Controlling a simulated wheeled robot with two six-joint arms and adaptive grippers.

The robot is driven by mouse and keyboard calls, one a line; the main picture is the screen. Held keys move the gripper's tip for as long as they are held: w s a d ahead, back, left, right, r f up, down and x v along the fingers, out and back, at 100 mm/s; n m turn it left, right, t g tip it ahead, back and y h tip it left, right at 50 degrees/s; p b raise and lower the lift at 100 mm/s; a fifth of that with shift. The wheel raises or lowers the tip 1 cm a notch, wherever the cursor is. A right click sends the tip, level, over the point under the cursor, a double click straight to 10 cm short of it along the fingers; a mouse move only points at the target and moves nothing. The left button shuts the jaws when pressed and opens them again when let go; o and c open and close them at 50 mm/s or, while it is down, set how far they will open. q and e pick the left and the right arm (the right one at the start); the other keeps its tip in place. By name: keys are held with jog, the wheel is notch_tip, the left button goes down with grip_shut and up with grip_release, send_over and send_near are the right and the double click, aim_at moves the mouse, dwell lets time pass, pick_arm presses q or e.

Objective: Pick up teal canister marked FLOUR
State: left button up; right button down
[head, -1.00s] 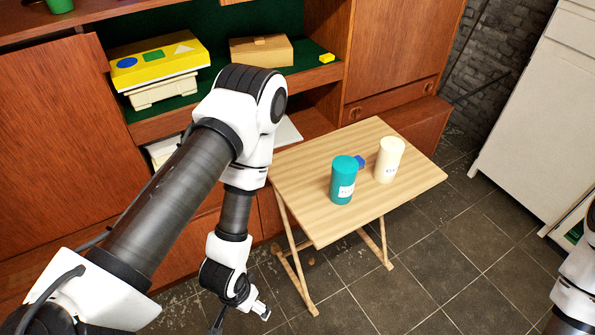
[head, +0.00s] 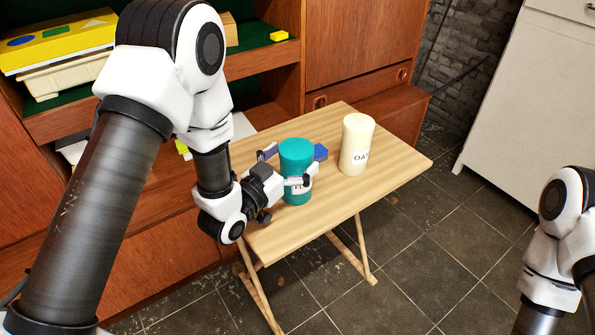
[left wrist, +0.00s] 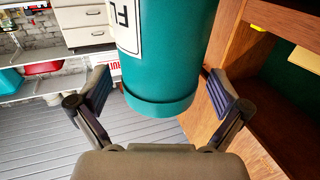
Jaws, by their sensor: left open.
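The teal canister (head: 296,157) with a white label stands upright on the folding wooden table (head: 262,236). Its label shows only in part. My left gripper (head: 289,167) is open, with one finger on each side of the canister. In the left wrist view the canister (left wrist: 165,60) fills the space ahead of my fingers (left wrist: 158,92), and gaps show on both sides near its base. My right arm shows at the right edge of the head view, but its gripper is out of the picture.
A cream canister (head: 356,145) marked OAT stands to the right on the same table. A small blue block (head: 320,152) lies just behind the teal canister. The wooden wall unit (head: 355,45) rises behind the table. The table's front right is clear.

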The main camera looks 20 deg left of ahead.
pick_arm(q)
jog(key=shift+w+d+f, duration=0.1)
jog(key=shift+w+d, duration=0.15)
jog(key=shift+w, duration=0.35)
jog(key=c, duration=1.8)
